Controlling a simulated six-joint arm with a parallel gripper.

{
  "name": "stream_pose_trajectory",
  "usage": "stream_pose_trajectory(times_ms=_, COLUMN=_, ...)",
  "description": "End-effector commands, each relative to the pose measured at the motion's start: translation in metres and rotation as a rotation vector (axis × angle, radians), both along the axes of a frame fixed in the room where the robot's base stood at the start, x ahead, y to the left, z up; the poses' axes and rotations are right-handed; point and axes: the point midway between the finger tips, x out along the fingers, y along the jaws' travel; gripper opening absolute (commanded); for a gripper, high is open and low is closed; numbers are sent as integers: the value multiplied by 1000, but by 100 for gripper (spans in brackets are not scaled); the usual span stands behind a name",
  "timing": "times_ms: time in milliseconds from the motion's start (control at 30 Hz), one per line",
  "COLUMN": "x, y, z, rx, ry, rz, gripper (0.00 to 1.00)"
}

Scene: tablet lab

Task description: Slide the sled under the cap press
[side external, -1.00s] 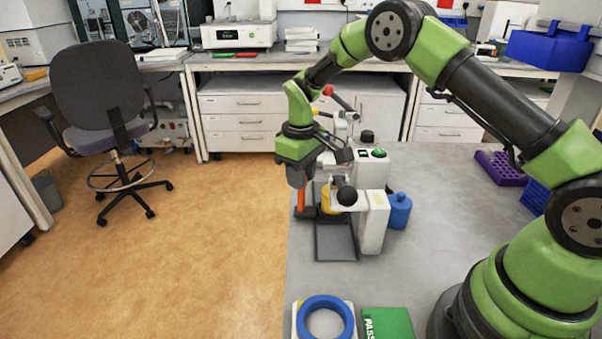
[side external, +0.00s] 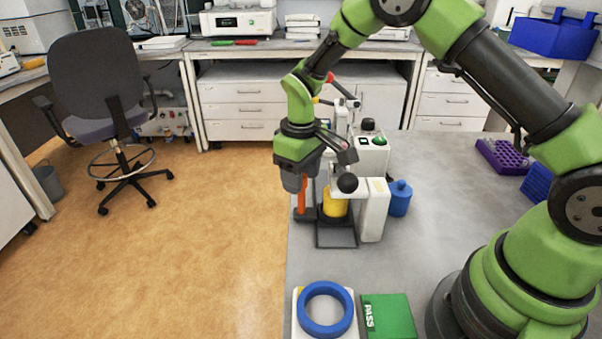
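The white cap press (side external: 376,208) stands on the grey bench, with a green button on top and a black ball knob (side external: 347,183) in front. A yellow cup (side external: 335,205) sits low beside the press, just below the knob in the picture; the knob and arm partly cover it. It appears to ride on the sled, whose dark base (side external: 304,217) shows at the left below an upright orange handle (side external: 301,200). A dark track frame (side external: 337,238) extends toward the camera. My gripper (side external: 297,186) points down at the orange handle; its fingers are too hidden to read.
A blue bottle (side external: 400,198) stands right of the press. A blue ring (side external: 325,309) on a pale plate and a green PASS pad (side external: 387,316) lie in front. A purple rack (side external: 503,157) is at the right. Bench between press and rack is clear.

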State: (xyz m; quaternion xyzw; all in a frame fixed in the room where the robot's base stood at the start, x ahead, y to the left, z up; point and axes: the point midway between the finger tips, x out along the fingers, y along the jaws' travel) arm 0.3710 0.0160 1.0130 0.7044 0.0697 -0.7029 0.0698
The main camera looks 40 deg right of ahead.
Motion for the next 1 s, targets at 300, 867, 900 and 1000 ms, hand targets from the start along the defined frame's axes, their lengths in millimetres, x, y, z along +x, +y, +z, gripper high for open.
stream_pose_trajectory(times_ms=300, x=1, y=0, z=26, rx=1, ry=-5, rz=-1, gripper=51)
stream_pose_trajectory(times_ms=867, x=0, y=0, z=99, rx=0, ry=0, rz=0, gripper=51)
stream_pose_trajectory(times_ms=900, x=0, y=0, z=100, rx=0, ry=0, rz=0, gripper=51)
stream_pose_trajectory(times_ms=1000, x=0, y=0, z=99, rx=0, ry=1, rz=0, gripper=51)
